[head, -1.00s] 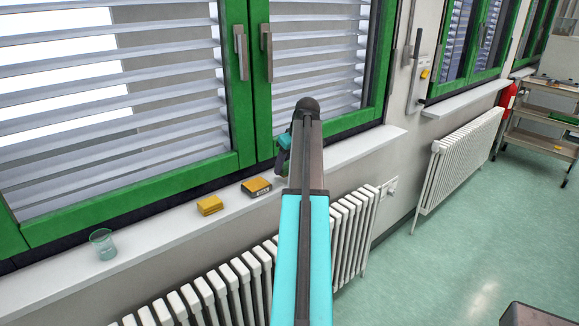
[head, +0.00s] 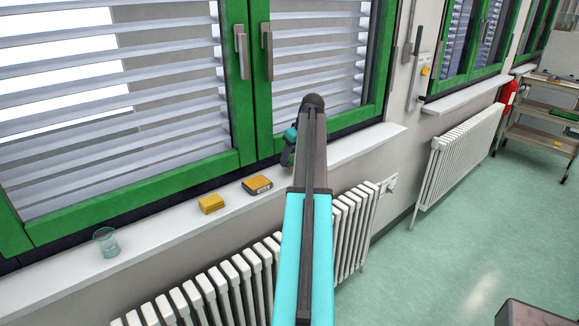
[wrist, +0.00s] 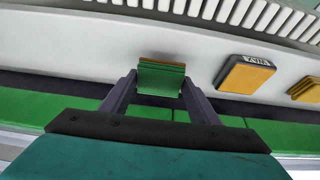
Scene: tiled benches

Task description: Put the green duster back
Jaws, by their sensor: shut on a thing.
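The green duster (wrist: 161,80) shows in the wrist view as a ridged green block with a thin orange-brown edge. My gripper (wrist: 158,88) is shut on it, with one dark finger at each side. The duster is over or on the white window sill (wrist: 60,50); I cannot tell whether it touches. In the head view my gripper (head: 287,155) is at the sill by the right window pane, mostly behind my arm, and the duster is hidden there.
On the sill, left of my arm in the head view, are a yellow-topped dark box (head: 257,184), a yellow block (head: 211,204) and a glass beaker (head: 106,242). The green window frame (head: 140,193) rises behind. A radiator (head: 240,280) stands below. The sill is bare right of my arm.

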